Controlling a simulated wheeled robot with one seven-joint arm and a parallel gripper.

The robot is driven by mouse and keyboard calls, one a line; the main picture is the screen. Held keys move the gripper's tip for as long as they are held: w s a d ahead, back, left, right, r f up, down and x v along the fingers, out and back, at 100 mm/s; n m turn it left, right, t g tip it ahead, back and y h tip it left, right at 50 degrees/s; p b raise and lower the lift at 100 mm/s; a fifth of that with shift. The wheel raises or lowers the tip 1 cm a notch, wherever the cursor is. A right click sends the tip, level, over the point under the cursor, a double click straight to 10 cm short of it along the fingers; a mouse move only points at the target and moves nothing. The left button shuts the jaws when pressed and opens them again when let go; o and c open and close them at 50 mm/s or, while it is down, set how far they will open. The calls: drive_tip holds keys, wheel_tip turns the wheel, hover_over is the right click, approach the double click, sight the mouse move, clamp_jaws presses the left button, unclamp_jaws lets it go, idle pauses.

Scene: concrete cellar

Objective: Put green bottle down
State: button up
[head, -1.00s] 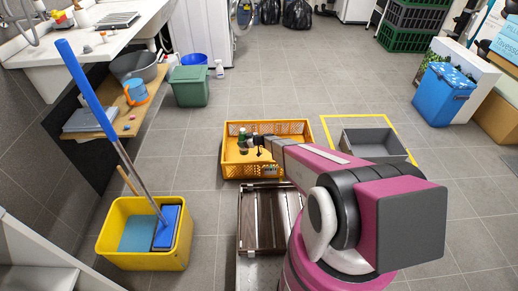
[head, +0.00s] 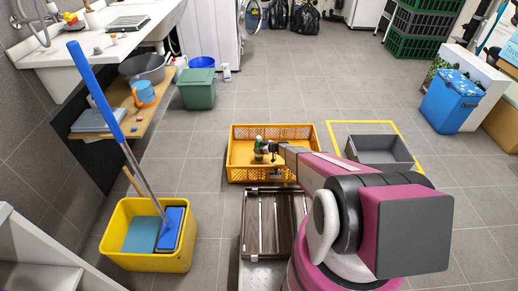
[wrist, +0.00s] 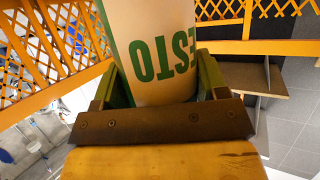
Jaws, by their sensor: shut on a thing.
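The green bottle (head: 259,147) shows small in the head view, over the left-middle part of the orange crate (head: 238,174). My gripper (head: 265,147) is at its right side. In the wrist view, the bottle's pale label with green letters (wrist: 155,60) fills the space between the jaws of my gripper (wrist: 157,88), which are shut on it. The orange lattice walls of the crate (wrist: 65,50) show around the bottle in the wrist view. I cannot tell whether the bottle's base touches the crate floor.
A grey bin (head: 380,152) stands inside a yellow floor outline right of the crate. A dark slatted wooden piece (head: 268,222) lies in front. A yellow mop bucket (head: 148,255) is at front left. Open tiled floor lies behind the crate.

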drive_tip(key=shift+f, duration=0.15)
drive_tip(key=o, duration=1.1)
drive_tip(key=v, duration=1.2)
drive_tip(key=s+r+m+g+h, duration=0.2)
drive_tip(key=s+r, duration=0.5)
drive_tip(key=r, duration=0.3)
drive_tip(key=s+r+m+g+h, duration=0.2)
drive_tip(key=s+r+g, duration=0.1)
drive_tip(key=s+r, duration=0.6)
drive_tip(key=s+d+r+m+h, duration=0.2)
drive_tip(key=s+r+m, duration=0.1)
drive_tip(key=s+r, duration=0.3)
drive_tip(key=s+d+r+m+h, duration=0.2)
drive_tip(key=s+d+r+h, duration=0.1)
drive_tip(key=s+r, duration=0.3)
drive_tip(key=s+d+r+m+g+h, duration=0.1)
drive_tip(key=s+d+r+m+h, duration=0.2)
drive_tip(key=s+r, duration=0.4)
drive_tip(key=shift+d+r+m, duration=0.1)
drive_tip(key=shift+r+m, duration=0.2)
drive_tip(key=shift+r, duration=0.7)
